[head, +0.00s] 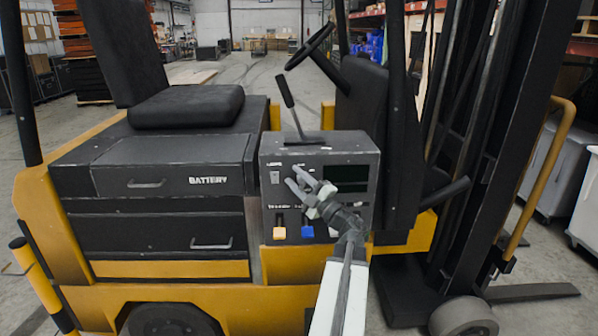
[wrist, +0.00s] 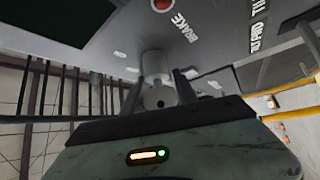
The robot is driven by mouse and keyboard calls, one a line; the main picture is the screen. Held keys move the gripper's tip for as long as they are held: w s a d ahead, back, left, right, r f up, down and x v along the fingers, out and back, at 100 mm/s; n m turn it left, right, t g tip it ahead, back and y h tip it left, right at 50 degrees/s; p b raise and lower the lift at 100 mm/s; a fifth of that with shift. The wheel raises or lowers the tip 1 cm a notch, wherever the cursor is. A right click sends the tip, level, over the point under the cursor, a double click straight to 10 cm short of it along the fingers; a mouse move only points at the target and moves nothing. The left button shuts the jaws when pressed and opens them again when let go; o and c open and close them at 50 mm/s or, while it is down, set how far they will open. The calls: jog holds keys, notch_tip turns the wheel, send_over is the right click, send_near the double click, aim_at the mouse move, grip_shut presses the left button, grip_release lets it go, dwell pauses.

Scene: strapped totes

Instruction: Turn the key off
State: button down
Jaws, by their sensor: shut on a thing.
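My gripper (head: 297,178) is at the front of the forklift's dark control panel (head: 280,158), left of the black display. In the wrist view its two fingers (wrist: 160,90) stand on either side of a small grey round piece with a dark hole, which looks like the key (wrist: 158,101). The gripper is shut on it. Behind it a grey cylinder (wrist: 155,64) joins the panel face. In the head view the fingers hide the key, and its turned angle cannot be told.
The panel also has a white rocker switch (head: 275,177), a tan knob (head: 279,233) and a blue knob (head: 307,232) below. A black lever (head: 288,103) rises from its top. A red light (wrist: 163,4) shows by the BRAKE label. The mast (head: 505,130) stands right.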

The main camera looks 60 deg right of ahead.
jog(key=n+p, duration=0.1)
jog(key=n+g+y+p, duration=0.1)
jog(key=p, duration=0.1)
jog(key=n+g+y+p, duration=0.1)
jog(key=shift+w+a+n, duration=0.15)
jog(key=shift+a+n, duration=0.1)
jog(key=shift+n, duration=0.05)
jog(key=shift+f+n+g+p, duration=0.45)
jog(key=shift+n+g+p, duration=0.25)
jog(key=shift+p, duration=0.4)
jog(key=shift+f, duration=0.1)
jog(key=c, duration=1)
grip_release()
jog(key=shift+a, duration=0.1)
jog(key=shift+o, duration=0.2)
jog(key=s+a, duration=0.1)
jog(key=s, duration=0.6)
jog(key=shift+s, duration=0.35)
